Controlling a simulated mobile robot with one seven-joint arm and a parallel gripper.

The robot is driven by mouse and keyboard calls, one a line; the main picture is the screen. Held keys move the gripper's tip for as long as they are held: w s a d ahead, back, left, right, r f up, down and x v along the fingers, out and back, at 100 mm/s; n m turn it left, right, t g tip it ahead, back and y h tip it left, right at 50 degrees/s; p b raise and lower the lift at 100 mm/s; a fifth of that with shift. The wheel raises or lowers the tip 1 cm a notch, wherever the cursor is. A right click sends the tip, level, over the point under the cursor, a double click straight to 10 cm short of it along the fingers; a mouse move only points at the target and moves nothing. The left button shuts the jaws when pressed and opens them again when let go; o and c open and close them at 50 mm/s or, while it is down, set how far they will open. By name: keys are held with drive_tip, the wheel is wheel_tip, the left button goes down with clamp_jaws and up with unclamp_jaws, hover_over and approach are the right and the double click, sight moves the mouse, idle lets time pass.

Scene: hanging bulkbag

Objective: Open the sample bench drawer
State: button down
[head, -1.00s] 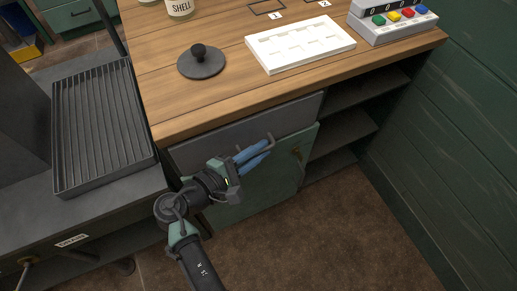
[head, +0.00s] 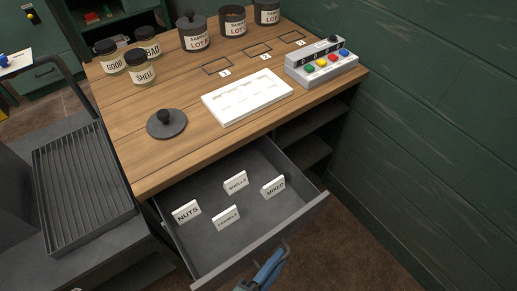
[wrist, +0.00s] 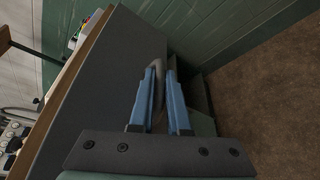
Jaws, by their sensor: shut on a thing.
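The sample bench drawer (head: 205,241) is pulled well out from under the wooden bench top (head: 160,175). Inside it stand small white signs reading NUTS (head: 186,211), SHELLS (head: 236,183), MIXED (head: 273,187) and one that is hard to read (head: 226,218). My gripper (head: 268,268) shows blue fingers at the drawer's front, low in the head view. In the wrist view the fingers (wrist: 164,98) are shut on the drawer's handle (wrist: 158,72), against the grey drawer front (wrist: 100,85). Part of the handle is hidden between the fingers.
On the bench are a white tray (head: 247,97), a dark knobbed lid (head: 166,124), a button box (head: 321,66) and several jars (head: 140,75). A ribbed tray (head: 82,175) lies at the left. A green wall (head: 440,120) stands at the right; brown floor (head: 365,235) is clear.

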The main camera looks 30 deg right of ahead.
drive_tip(key=s+p, duration=0.2)
drive_tip(key=s, duration=0.5)
drive_tip(key=shift+s, duration=0.15)
drive_tip(key=shift+d, duration=0.1)
drive_tip(key=c, duration=0.9)
unclamp_jaws()
drive_tip(key=v, duration=1.3)
